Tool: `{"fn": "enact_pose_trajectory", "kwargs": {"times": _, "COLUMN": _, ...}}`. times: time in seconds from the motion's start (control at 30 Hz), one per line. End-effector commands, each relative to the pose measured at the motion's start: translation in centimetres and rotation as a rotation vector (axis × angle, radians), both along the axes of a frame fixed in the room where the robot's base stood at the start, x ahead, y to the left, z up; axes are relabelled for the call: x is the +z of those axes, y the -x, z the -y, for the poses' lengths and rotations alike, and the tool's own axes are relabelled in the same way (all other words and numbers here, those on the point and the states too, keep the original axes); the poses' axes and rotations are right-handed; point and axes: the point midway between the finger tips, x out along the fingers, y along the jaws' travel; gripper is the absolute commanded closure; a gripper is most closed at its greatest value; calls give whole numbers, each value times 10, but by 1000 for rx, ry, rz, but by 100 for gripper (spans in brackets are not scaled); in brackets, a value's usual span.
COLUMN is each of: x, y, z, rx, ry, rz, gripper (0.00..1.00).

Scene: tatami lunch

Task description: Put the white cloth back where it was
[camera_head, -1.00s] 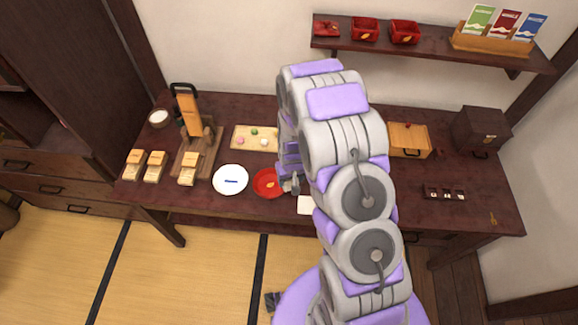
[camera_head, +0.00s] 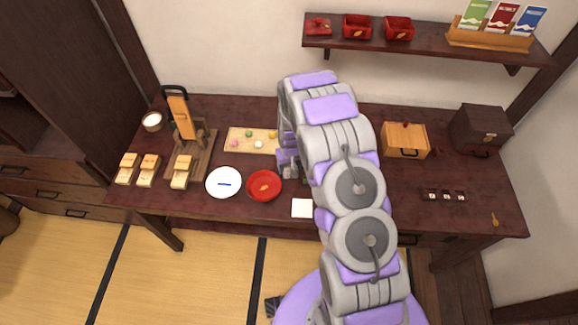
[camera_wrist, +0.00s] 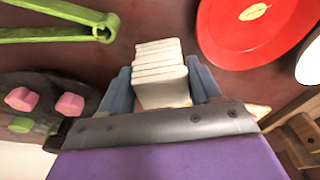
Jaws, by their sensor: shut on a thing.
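My gripper (camera_wrist: 162,78) is shut on a white, layered block (camera_wrist: 163,92) that looks like the folded white cloth, gripped between the two blue-grey fingers. In the head view my gripper (camera_head: 290,165) hangs over the table, behind and right of the red dish (camera_head: 265,186); the held cloth is hidden there by the arm. A flat white square (camera_head: 302,208) lies at the table's front edge, right of the red dish. I cannot tell what it is.
A white plate (camera_head: 223,183) stands left of the red dish. A board with sweets (camera_head: 240,140) lies behind. Green tongs (camera_wrist: 80,20) and a dark plate with pink sweets (camera_wrist: 45,105) are near the gripper. A wooden box (camera_head: 405,141) stands right of my arm.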

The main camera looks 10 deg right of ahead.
Motion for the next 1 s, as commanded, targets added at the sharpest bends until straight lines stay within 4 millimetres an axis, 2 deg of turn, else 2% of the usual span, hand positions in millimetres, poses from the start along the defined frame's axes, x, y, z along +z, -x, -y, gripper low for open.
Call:
{"fn": "enact_pose_trajectory", "kwargs": {"times": 0.23, "x": -1, "y": 0, "z": -7, "rx": 4, "ry": 9, "rz": 0, "gripper": 65}}
{"fn": "enact_pose_trajectory", "kwargs": {"times": 0.27, "x": -1, "y": 0, "z": -7, "rx": 4, "ry": 9, "rz": 0, "gripper": 35}}
{"fn": "enact_pose_trajectory", "kwargs": {"times": 0.5, "x": -1, "y": 0, "z": -2, "rx": 1, "ry": 2, "rz": 0, "gripper": 12}}
{"fn": "enact_pose_trajectory", "kwargs": {"times": 0.83, "x": 1, "y": 0, "z": -3, "rx": 2, "ry": 3, "rz": 1, "gripper": 11}}
{"fn": "enact_pose_trajectory", "kwargs": {"times": 1.0, "x": 14, "y": 1, "z": -5, "rx": 3, "ry": 6, "rz": 2, "gripper": 11}}
